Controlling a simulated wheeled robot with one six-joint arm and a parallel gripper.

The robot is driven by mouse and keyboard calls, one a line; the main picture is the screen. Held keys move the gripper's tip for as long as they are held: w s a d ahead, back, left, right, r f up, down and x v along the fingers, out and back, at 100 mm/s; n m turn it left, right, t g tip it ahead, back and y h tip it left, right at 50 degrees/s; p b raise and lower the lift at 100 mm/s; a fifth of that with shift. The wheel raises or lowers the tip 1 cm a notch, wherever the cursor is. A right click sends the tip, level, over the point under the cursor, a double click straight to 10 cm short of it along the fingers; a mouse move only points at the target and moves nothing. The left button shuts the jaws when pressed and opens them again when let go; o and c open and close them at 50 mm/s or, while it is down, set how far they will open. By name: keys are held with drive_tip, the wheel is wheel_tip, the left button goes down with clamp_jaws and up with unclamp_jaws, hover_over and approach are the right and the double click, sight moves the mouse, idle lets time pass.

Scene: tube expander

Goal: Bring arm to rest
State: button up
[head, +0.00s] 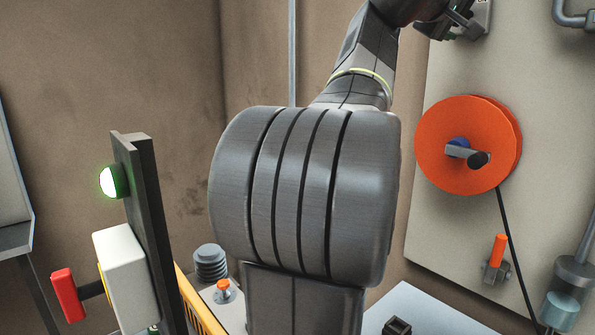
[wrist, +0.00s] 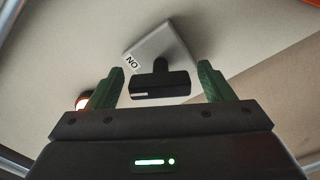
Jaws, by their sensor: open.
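My arm rises through the middle of the head view and bends right at the top edge. My gripper (head: 447,22) is partly cut off there, close to the wall panel (head: 420,225). In the wrist view my gripper (wrist: 161,67) shows two green fingers spread wide, with nothing held. A black T-shaped handle (wrist: 160,84) on a pale plate (wrist: 158,47) with an ON label shows in the gap between the fingers. The handle looks apart from both fingers; its depth is hard to tell.
An orange reel (head: 440,135) with a crank and an orange-handled lever (head: 498,250) are on the right panel. A dark post (head: 150,230) with a green lamp (head: 108,181), a white box (head: 125,275) and a red handle (head: 67,295) stands at left. Bare wall lies behind.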

drive_tip(key=b+v, duration=0.4)
drive_tip(key=v, duration=1)
drive_tip(key=p+x, duration=0.4)
drive_tip(key=x, duration=1)
drive_tip(key=shift+w+d+r, duration=0.1)
drive_tip(key=shift+n+p, duration=0.4)
drive_tip(key=shift+n, duration=0.1)
drive_tip(key=shift+r+n+p, duration=0.1)
drive_tip(key=shift+n+p, duration=0.25)
drive_tip(key=shift+n, duration=0.55)
drive_tip(key=n+p, duration=0.1)
drive_tip(key=n, duration=0.1)
drive_tip(key=shift+n, duration=0.4)
drive_tip(key=n+p, duration=0.2)
drive_tip(key=n, duration=0.3)
drive_tip(key=shift+n+p, duration=0.35)
drive_tip(key=shift+n, duration=0.05)
drive_tip(key=shift+s+a+n, duration=0.25)
drive_tip(key=shift+a+n, duration=0.15)
drive_tip(key=b+v, duration=0.1)
drive_tip(key=v, duration=0.5)
drive_tip(key=shift+b, duration=0.35)
drive_tip(key=shift+d, duration=0.1)
